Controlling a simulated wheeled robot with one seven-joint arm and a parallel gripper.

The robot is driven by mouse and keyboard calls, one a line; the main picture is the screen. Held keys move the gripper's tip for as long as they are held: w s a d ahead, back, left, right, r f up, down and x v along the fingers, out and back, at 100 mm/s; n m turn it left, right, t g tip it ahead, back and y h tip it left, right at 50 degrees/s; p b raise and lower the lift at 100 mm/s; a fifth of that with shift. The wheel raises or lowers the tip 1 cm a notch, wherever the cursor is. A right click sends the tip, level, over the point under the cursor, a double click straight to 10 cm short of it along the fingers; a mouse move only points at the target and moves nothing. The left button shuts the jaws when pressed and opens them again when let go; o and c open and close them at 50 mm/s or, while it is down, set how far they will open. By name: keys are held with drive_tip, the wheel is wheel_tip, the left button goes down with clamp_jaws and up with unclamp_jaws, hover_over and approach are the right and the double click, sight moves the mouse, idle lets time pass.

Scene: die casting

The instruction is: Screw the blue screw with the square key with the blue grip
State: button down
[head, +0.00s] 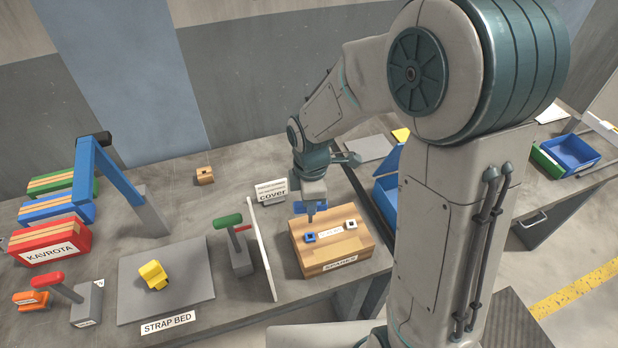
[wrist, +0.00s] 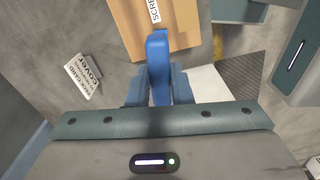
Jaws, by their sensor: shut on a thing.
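My gripper (head: 311,203) is shut on the blue grip of the square key, above the wooden block (head: 340,247). In the wrist view the blue grip (wrist: 158,55) stands between the two blue-grey fingers. The key's lower end points down toward the block, but I cannot tell whether it touches anything. The blue screw (head: 309,238) sits on top of the block at the left, just below the key. A white screw-like piece (head: 350,223) sits on the block at the right. The blue screw does not show clearly in the wrist view.
A thin upright white panel (head: 261,250) and a green-handled lever clamp (head: 230,222) stand left of the block. A cover sign (head: 271,192) stands behind it. A yellow part (head: 153,274) lies on the strap bed plate (head: 190,298). A blue bin (head: 385,197) is to the right.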

sight(310, 222)
drive_tip(key=shift+s+a+r, duration=0.1)
drive_tip(key=shift+s, duration=0.05)
drive_tip(key=shift+f+b, duration=1.8)
drive_tip(key=shift+f, duration=0.5)
drive_tip(key=shift+f+b, duration=1.1)
drive_tip(key=shift+f, duration=0.45)
idle(0.8)
